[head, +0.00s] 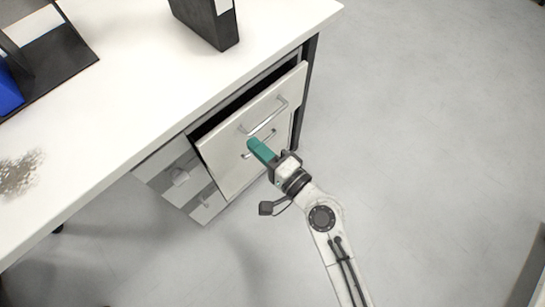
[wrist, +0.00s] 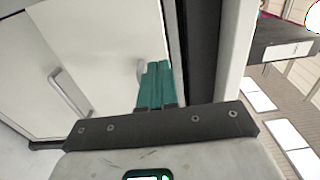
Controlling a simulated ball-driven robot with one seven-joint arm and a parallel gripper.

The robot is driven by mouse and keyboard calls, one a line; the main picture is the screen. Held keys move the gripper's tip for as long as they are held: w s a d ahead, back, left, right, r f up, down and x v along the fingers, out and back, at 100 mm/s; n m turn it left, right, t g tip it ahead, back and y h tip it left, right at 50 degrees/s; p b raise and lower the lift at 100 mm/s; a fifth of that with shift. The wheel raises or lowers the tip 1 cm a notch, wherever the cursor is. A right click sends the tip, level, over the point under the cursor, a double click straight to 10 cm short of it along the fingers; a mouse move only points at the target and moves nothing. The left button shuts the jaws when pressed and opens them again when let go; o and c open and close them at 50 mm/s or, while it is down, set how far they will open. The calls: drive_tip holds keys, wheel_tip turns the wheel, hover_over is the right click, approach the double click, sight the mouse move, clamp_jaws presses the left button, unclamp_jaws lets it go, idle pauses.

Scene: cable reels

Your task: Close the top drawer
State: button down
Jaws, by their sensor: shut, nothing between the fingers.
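The top drawer (head: 222,147) stands partly open under the white desk, with a dark gap between its pale front and the desk. Its metal handle (head: 264,118) is near the top of the front. My gripper (head: 252,143) has teal fingers, shut together and empty, just in front of the drawer front below the handle. In the wrist view the shut fingers (wrist: 156,82) point at the pale front (wrist: 118,35) and partly cover a handle (wrist: 140,70). I cannot tell whether the fingertips touch the front.
A second handle (wrist: 70,92) shows at left in the wrist view. The white desktop (head: 140,85) holds a black binder (head: 208,22) and a dark tray (head: 55,55). Grey floor (head: 430,130) to the right is clear.

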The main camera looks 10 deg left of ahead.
sight(232, 124)
drive_tip(key=shift+x, duration=3.05)
drive_tip(key=b+x, duration=0.1)
drive_tip(key=x, duration=0.3)
drive_tip(key=shift+w, duration=0.1)
drive_tip(key=shift+w+a+r, duration=0.15)
drive_tip(key=shift+w+a, duration=0.05)
